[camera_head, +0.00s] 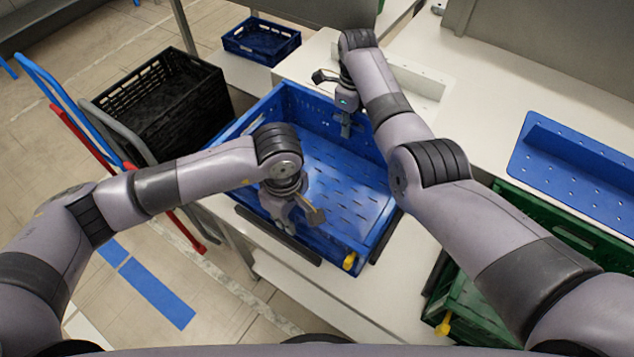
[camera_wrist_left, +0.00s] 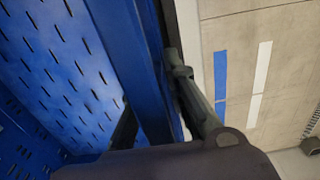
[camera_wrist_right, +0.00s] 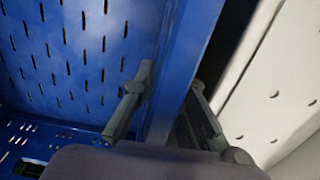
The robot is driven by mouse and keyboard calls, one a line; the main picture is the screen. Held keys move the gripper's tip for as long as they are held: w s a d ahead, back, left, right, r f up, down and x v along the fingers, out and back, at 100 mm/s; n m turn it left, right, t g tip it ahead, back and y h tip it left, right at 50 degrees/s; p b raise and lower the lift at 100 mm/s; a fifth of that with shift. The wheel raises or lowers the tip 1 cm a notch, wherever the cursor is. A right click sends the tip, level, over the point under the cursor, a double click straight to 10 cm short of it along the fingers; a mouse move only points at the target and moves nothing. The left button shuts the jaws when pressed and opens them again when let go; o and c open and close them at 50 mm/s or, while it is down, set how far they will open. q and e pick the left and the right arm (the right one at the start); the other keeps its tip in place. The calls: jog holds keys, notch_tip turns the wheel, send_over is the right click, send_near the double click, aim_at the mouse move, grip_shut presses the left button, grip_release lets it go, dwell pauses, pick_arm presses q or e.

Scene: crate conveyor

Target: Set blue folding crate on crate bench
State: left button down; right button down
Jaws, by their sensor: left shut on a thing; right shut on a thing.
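The blue folding crate (camera_head: 345,180) stands open and empty on a white surface (camera_head: 310,285) in the head view, with a slotted floor. My left gripper (camera_head: 300,222) is at the crate's near left wall; the left wrist view shows its fingers on both sides of the blue wall (camera_wrist_left: 135,70). My right gripper (camera_head: 345,122) is at the far wall; the right wrist view shows its fingers on both sides of that wall (camera_wrist_right: 185,75). Both are shut on the crate. My arms hide parts of the walls. I cannot tell whether the crate touches the surface.
A black crate (camera_head: 215,105) sits at the left beside a blue and red hand truck (camera_head: 60,95). A smaller blue crate (camera_head: 262,40) is at the back. A green crate (camera_head: 510,205) is at the right, near a blue perforated panel (camera_head: 575,155) on a white bench (camera_head: 480,95).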

pick_arm(q)
jog(key=shift+r, duration=0.15)
pick_arm(e)
jog(key=shift+w+r, duration=0.1)
jog(key=shift+r, duration=0.1)
dwell(0.4)
